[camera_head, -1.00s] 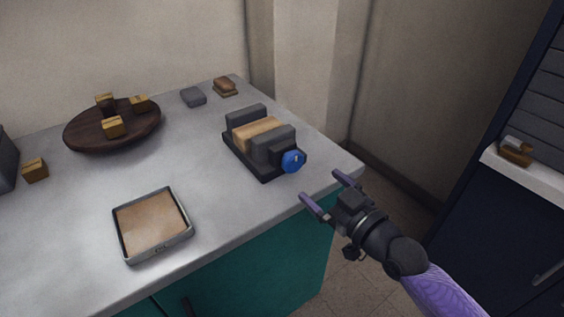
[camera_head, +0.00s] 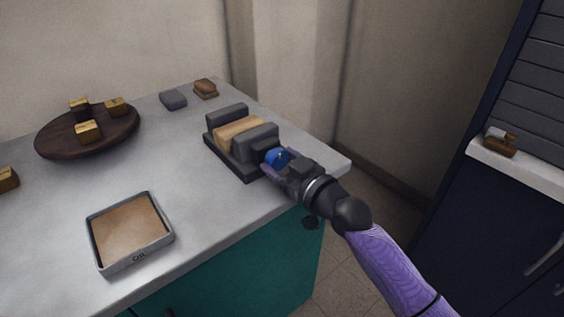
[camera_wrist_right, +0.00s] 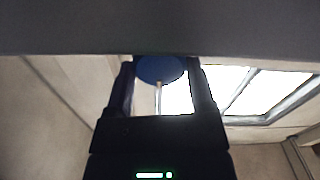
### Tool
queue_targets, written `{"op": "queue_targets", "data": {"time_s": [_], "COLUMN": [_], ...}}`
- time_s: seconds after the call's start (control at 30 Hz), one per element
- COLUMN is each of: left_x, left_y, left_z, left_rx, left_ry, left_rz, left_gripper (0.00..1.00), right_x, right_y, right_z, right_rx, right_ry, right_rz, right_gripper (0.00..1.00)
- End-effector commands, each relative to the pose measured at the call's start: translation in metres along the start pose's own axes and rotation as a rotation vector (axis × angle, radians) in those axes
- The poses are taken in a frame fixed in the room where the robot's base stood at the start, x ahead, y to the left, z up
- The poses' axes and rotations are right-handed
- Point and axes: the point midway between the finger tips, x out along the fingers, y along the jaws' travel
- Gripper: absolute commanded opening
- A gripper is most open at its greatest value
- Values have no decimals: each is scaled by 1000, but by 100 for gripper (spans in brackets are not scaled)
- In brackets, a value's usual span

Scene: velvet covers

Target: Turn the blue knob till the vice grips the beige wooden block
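The dark grey vice (camera_head: 228,157) sits near the right end of the counter. The beige wooden block (camera_head: 240,131) lies between its two jaws; I cannot tell whether the near jaw touches it. The blue knob (camera_head: 276,158) is on the vice's near right end. My right gripper (camera_head: 278,162) is at the knob, its fingers on either side and seemingly shut on it. The right wrist view also shows the knob (camera_wrist_right: 160,69) filling the space between the fingertips, under the vice's grey edge. My left gripper is not in view.
A tray with a tan bottom (camera_head: 163,238) lies at the front. A round dark wooden board (camera_head: 60,148) holds several small wooden blocks at the left. A grey block (camera_head: 173,99) and a brown stacked piece (camera_head: 206,89) sit behind the vice. The counter between tray and vice is clear.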

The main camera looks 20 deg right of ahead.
Motion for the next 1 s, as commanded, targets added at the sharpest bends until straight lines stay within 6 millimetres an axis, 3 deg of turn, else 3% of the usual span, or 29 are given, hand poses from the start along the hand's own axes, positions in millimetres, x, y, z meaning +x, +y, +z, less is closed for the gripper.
{"op": "queue_targets", "data": {"time_s": [0.03, 0.13, 0.57, 1.0], "left_x": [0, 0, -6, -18], "left_y": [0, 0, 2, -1], "left_z": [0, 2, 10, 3], "left_rx": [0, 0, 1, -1], "left_ry": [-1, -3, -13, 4], "left_rz": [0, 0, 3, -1], "left_gripper": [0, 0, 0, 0], "right_x": [0, 0, 0, 0], "right_y": [0, 0, 1, 2], "right_z": [0, 0, -1, 0], "right_rx": [0, 0, 110, 506], "right_ry": [0, 0, 0, -1], "right_rz": [1, 1, 0, -1], "right_gripper": [32, 11, 11, 11]}}
